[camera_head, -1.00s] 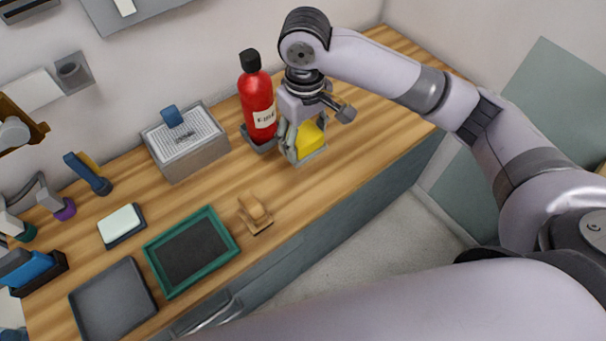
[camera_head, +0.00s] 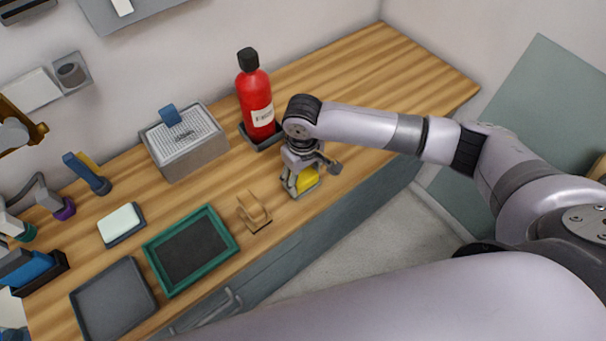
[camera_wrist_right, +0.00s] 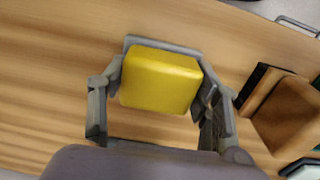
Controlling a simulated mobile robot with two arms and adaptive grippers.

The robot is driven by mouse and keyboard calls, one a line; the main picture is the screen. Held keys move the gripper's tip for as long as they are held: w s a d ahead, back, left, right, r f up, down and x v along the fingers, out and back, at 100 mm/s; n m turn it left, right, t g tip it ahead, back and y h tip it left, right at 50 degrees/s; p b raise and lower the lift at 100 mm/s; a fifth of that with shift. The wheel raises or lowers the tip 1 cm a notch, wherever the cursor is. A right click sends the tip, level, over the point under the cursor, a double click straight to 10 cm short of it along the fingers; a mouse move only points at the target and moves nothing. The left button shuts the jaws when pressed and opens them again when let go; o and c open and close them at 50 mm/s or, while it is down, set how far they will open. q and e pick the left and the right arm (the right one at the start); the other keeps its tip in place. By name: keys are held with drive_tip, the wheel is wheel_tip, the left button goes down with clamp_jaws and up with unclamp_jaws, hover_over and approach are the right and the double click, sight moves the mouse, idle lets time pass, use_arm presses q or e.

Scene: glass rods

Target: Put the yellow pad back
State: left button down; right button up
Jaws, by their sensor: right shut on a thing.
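The yellow pad (camera_head: 307,179) is between the fingers of my right gripper (camera_head: 302,183), low at the counter's front edge, right of the small wooden stand. In the right wrist view, the yellow pad (camera_wrist_right: 160,80) sits between both fingers of the right gripper (camera_wrist_right: 160,100), which is shut on it. A grey edge shows along the pad's far side; I cannot tell whether it is a holder or part of the gripper. I cannot tell whether the pad touches the counter. My left gripper is not in view.
The small wooden stand (camera_head: 254,212) is close on the left. Behind stand a red bottle (camera_head: 257,103) and a grey box (camera_head: 187,151). A green-framed tray (camera_head: 212,214), a pale pad (camera_head: 119,223) and a grey tray (camera_head: 113,298) lie left. The counter (camera_head: 400,70) is clear at the right.

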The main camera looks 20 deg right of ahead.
sight(303, 175)
drive_tip(key=o, duration=1.1)
drive_tip(key=shift+f, duration=0.1)
wheel_tip(303, 175, up, 12)
drive_tip(key=shift+r+b, duration=0.15)
drive_tip(key=shift+b, duration=0.3)
